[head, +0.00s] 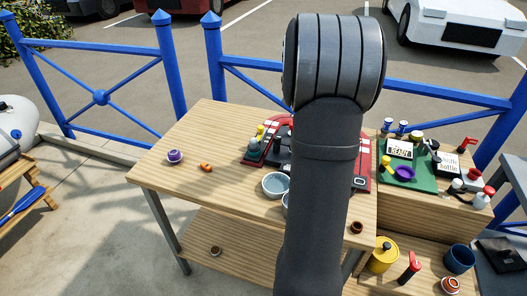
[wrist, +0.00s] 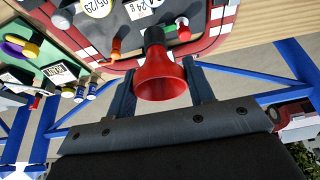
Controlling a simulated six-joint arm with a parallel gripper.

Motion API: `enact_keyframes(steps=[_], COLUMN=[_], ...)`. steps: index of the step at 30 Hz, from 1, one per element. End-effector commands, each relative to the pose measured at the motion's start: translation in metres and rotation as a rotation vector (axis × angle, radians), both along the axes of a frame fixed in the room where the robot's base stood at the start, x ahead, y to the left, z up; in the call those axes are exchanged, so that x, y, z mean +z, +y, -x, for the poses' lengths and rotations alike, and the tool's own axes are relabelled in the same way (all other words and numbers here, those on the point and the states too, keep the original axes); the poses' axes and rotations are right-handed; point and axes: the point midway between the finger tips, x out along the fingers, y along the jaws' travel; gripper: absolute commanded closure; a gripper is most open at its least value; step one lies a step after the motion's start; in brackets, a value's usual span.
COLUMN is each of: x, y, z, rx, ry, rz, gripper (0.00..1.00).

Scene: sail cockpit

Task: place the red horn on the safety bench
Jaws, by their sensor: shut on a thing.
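The red horn (wrist: 163,88), with a flared bell and a dark narrow end, sits between the two fingers of my gripper (wrist: 158,66) in the wrist view. The gripper is shut on it, with the bell facing the camera. In the head view my arm hides the gripper and the horn. No label names the safety bench. A wooden table (head: 180,140) carries a red-bordered dark mat (head: 362,178), also seen close behind the horn in the wrist view (wrist: 225,20).
On the table are a purple round item (head: 175,156), a small orange item (head: 206,167) and a pale bowl (head: 276,184). A yellow canister (head: 382,256) and a blue cup (head: 458,258) stand lower right. Blue railings (head: 100,95) run behind. The table's left part is mostly clear.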

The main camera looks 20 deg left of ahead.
Motion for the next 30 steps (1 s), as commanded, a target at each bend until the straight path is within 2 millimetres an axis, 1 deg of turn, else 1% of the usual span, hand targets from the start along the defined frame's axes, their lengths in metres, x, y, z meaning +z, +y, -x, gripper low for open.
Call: enact_keyframes(steps=[1, 2, 3, 5, 6, 9, 12, 15, 20, 22, 27, 30], x=[0.000, 0.000, 0.000, 0.000, 0.000, 0.001, 0.000, 0.001, 0.001, -0.012, -0.036, -0.046], y=[0.031, 0.047, 0.069, 0.101, 0.122, 0.165, 0.196, 0.218, 0.245, 0.244, 0.243, 0.244], z=[0.001, 0.003, 0.005, 0.010, 0.014, 0.025, 0.035, 0.043, 0.054, 0.054, 0.054, 0.054], rx=[0.074, 0.119, 0.177, 0.264, 0.318, 0.434, 0.521, 0.581, 0.654, 0.655, 0.652, 0.652], ry=[-0.001, 0.000, -0.001, -0.001, -0.001, -0.002, 0.000, -0.001, 0.000, 0.003, 0.003, 0.002], rz=[-0.002, -0.002, -0.001, -0.001, -0.002, -0.001, -0.001, -0.001, -0.001, 0.000, 0.001, 0.001], gripper=[0.77, 0.77, 0.77, 0.77, 0.77, 0.77, 0.77, 0.77, 0.77, 0.77, 0.77, 0.77])
